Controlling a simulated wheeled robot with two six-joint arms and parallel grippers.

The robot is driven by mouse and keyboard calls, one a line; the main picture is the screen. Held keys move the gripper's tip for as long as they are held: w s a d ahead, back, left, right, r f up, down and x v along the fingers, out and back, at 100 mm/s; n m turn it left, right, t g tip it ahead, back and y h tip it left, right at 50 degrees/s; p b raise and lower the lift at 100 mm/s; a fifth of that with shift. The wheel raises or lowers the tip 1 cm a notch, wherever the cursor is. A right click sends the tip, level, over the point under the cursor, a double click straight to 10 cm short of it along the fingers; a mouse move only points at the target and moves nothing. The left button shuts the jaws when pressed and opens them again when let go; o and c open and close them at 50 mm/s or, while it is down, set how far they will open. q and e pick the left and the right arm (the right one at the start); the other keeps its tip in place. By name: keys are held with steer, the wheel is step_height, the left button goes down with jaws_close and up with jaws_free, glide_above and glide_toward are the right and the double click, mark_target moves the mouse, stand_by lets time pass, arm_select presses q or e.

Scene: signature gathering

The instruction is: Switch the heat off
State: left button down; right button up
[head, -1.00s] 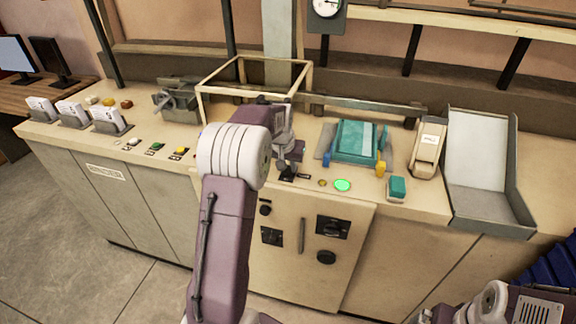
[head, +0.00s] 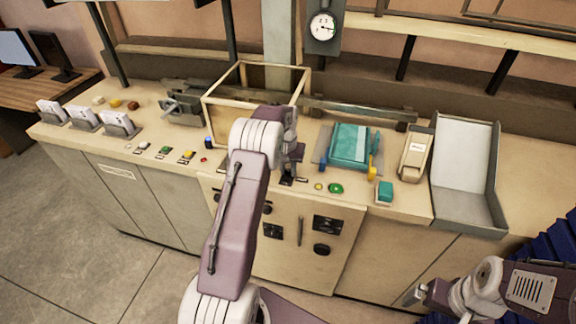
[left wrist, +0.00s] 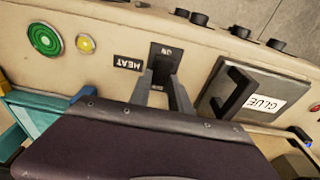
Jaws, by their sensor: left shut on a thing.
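The heat switch (left wrist: 162,66) sits in a black plate with ON lettering, beside a black HEAT label (left wrist: 127,63) on the cream panel. My left gripper (left wrist: 159,92) is at the switch, its two grey fingers closed on the switch lever, which they mostly hide. In the head view my left gripper (head: 288,174) points down at the counter's front edge, and the arm covers part of the panel. The exact lever position is hard to tell. My right gripper (head: 413,296) is low at the right, away from the counter; its jaws are unclear.
A green button (head: 335,188) and a yellow one (head: 318,187) lie right of the switch. A teal press (head: 352,143) stands behind them. A lidded GLUE box (left wrist: 252,95) is beside the switch. A wooden frame (head: 255,86) stands behind the arm.

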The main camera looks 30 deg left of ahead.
mark_target(288, 174)
arm_select(q)
steer(key=shift+r, duration=0.1)
steer(key=c, duration=1.2)
jaws_free()
steer(key=shift+r, duration=0.4)
step_height(288, 174, up, 3)
steer(key=shift+w+r+b, duration=0.1)
steer(key=shift+b, duration=0.55)
steer(key=d+r+b, duration=0.1)
steer(key=d+r, duration=0.6)
steer(key=d, duration=0.4)
steer(key=shift+d+b, duration=0.3)
steer(key=shift+d, duration=0.05)
